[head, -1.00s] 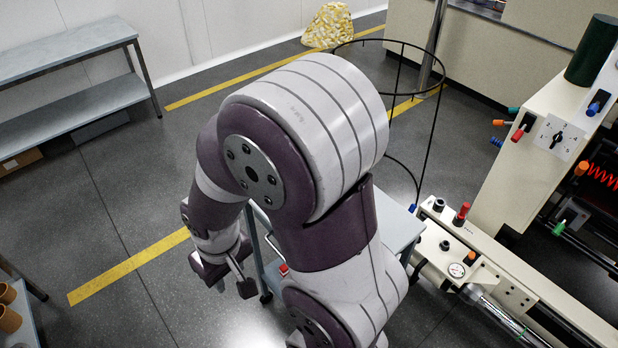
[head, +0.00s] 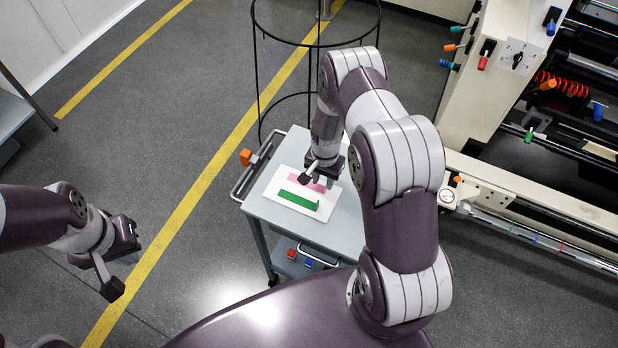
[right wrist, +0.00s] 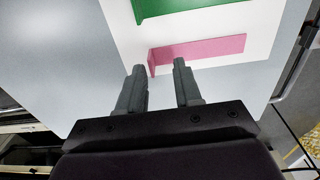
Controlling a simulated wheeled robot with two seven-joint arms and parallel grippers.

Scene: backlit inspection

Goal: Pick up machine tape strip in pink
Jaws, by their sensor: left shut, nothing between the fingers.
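The pink tape strip (head: 293,178) lies on a white sheet (head: 322,214) on a grey cart top, partly hidden by my right gripper (head: 318,181). In the right wrist view the pink strip (right wrist: 205,48) lies flat with its left end bent up. My right gripper (right wrist: 158,68) is open there, its two fingers apart and empty, pointing at the strip's near edge. A green strip (head: 298,200) lies beside the pink one. My left gripper (head: 112,288) is shut and empty, out over the floor at the left.
The cart (head: 285,228) has an orange-ended handle (head: 247,157) at its left. A black wire hoop frame (head: 259,80) stands behind it. A large cream machine (head: 490,100) with knobs and rollers stands at the right. The floor to the left is open.

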